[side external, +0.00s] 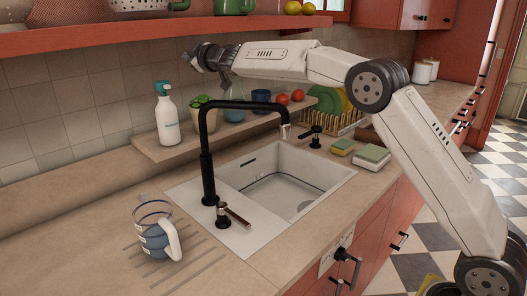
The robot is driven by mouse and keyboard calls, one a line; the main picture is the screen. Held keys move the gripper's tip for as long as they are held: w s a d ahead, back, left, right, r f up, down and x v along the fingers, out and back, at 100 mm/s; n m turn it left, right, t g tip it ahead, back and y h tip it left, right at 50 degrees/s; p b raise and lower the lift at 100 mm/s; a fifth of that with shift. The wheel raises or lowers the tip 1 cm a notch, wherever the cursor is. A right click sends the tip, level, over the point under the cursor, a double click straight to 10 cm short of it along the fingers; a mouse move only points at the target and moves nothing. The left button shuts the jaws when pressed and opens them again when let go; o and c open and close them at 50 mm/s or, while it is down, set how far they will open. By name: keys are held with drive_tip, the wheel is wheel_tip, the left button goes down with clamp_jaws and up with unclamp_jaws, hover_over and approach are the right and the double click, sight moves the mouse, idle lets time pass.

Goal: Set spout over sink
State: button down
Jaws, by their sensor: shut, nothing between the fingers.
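A black faucet with a squared spout (245,105) stands at the left side of a white sink (280,170). The spout's horizontal part reaches right over the basin, and its metal tip (285,131) points down above the far part of the sink. A lever handle with a brown grip (235,217) sits in front of the faucet base. My gripper (194,58) is above and behind the spout, near the tiled wall, apart from the faucet. It is shut and empty; its fingertips are small in this view.
A measuring jug (155,235) stands on the counter at front left. A spray bottle (167,118), a plant (200,112) and tomatoes (297,96) line the back ledge. A red shelf (100,38) runs above. Sponges (371,157) and a dish rack (345,124) are right of the sink.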

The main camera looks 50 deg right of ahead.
drive_tip(key=s+a+m+g+h, duration=0.1)
drive_tip(key=s+a+m+g, duration=0.2)
drive_tip(key=s, duration=0.5)
drive_tip(key=s+a+r+m+g+h, duration=0.1)
drive_tip(key=s+a+m+g+h, duration=0.1)
drive_tip(key=s+g, duration=0.4)
drive_tip(key=s+a+m+g+h, duration=0.2)
drive_tip(key=s+a+m+g, duration=0.2)
drive_tip(key=s, duration=0.6)
drive_tip(key=shift+a+r+m+g, duration=0.15)
drive_tip(key=shift+a+m+g, duration=0.15)
drive_tip(key=shift+a, duration=0.5)
drive_tip(key=w+d+f, duration=0.3)
drive_tip(key=d+f, duration=0.4)
drive_tip(key=f, duration=0.3)
drive_tip(key=shift+w+d+f, duration=0.15)
drive_tip(key=shift+w+d, duration=0.05)
drive_tip(key=shift+d, duration=0.2)
